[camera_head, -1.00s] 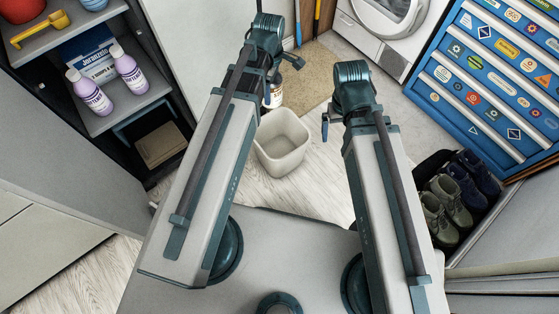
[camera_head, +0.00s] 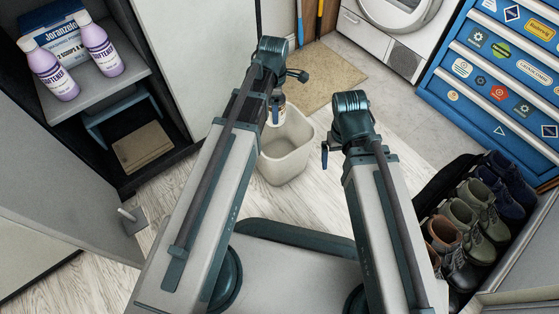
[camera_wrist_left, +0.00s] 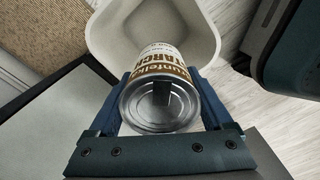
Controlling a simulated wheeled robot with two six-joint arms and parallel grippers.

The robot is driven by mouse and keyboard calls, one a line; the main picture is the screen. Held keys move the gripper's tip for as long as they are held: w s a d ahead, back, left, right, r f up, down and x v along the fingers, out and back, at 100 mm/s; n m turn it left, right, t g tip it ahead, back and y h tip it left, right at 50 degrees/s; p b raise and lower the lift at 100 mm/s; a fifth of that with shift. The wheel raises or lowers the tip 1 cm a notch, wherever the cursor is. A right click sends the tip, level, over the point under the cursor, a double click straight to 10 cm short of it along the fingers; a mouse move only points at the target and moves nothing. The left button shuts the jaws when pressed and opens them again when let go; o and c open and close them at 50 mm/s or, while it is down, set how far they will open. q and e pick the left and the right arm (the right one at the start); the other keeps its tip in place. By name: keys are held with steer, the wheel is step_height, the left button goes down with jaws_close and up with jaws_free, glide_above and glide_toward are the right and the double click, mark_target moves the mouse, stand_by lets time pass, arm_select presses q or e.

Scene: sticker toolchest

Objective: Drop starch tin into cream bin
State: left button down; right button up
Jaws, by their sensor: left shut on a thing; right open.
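The starch tin (camera_wrist_left: 160,100), a metal can with a brown and white label, is between the fingers of my left gripper (camera_wrist_left: 163,105). In the head view the tin (camera_head: 277,112) hangs below the left wrist and overlaps the far part of the cream bin's mouth. The cream bin (camera_head: 285,168) stands upright on the floor between my two arms. In the left wrist view the bin (camera_wrist_left: 103,38) opens behind the tin, and the tin covers part of its near rim. My right gripper (camera_head: 325,155) is open and empty to the right of the bin; its fingers show only in part.
A shelf cabinet with purple softener bottles (camera_head: 100,46) is at the left. A beige mat (camera_head: 318,78) lies behind the bin. A blue drawer chest (camera_head: 495,75) and a shoe bin with several shoes (camera_head: 477,207) are at the right. Floor around the bin is clear.

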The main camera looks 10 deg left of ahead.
arm_select(q)
step_height(320, 180, down, 6)
steer(key=b, duration=0.6)
jaws_free()
steer(key=shift+r, duration=0.15)
step_height(320, 180, up, 14)
steer(key=p, duration=1.4)
steer(key=shift+f, duration=0.2)
steer(key=shift+f, duration=0.1)
step_height(320, 180, down, 13)
steer(key=b, duration=1.3)
steer(key=shift+f+b, duration=0.15)
steer(key=shift+b, duration=0.15)
